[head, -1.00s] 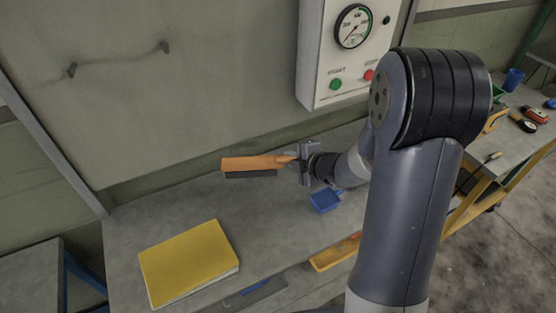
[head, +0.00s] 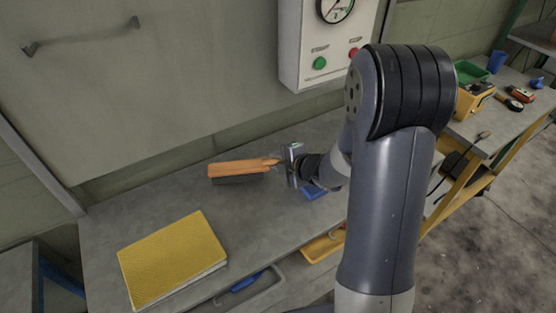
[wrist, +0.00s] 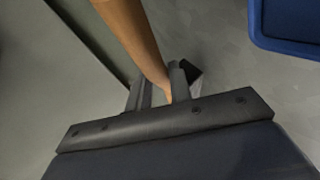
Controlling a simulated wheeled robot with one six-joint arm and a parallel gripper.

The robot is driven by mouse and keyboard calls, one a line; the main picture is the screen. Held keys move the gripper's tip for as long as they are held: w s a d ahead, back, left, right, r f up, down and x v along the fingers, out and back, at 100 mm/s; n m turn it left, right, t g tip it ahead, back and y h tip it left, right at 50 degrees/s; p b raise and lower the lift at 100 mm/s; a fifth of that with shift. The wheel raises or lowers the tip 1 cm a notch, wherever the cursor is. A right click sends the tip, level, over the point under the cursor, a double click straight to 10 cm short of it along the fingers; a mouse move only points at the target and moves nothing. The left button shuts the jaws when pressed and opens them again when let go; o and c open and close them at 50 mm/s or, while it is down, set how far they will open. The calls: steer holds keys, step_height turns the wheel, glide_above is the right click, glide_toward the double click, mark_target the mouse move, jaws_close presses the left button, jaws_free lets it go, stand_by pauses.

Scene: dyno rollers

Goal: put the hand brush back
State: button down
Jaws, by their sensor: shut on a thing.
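The hand brush (head: 240,171) has an orange wooden back and handle with dark bristles facing down. In the head view it is low over the grey bench, left of my gripper; I cannot tell whether the bristles touch the bench. My gripper (head: 283,163) is shut on the end of its handle. In the wrist view the orange handle (wrist: 135,35) runs up and left from between the jaws (wrist: 160,88). The head of the brush is outside the wrist view.
A yellow book-like block (head: 172,260) lies on the bench (head: 110,225) at front left. A blue tray (head: 314,192) is by my wrist and shows in the wrist view (wrist: 290,22). A gauge panel (head: 325,45) and a wall rail (head: 80,38) are behind. Bench between book and brush is clear.

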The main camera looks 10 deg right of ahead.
steer(key=shift+f+b, duration=0.6)
steer(key=shift+b, duration=0.05)
steer(key=c, duration=1.2)
jaws_free()
steer(key=p+v, duration=0.1)
steer(key=v, duration=1)
steer(key=b+x, duration=0.1)
steer(key=x, duration=0.9)
steer(key=shift+w+a+f, duration=0.1)
steer(key=shift+w+a, duration=0.2)
steer(key=shift+w, duration=0.1)
steer(key=shift+s+r+p, duration=0.1)
steer(key=shift+r+p, duration=0.15)
steer(key=shift+p, duration=0.15)
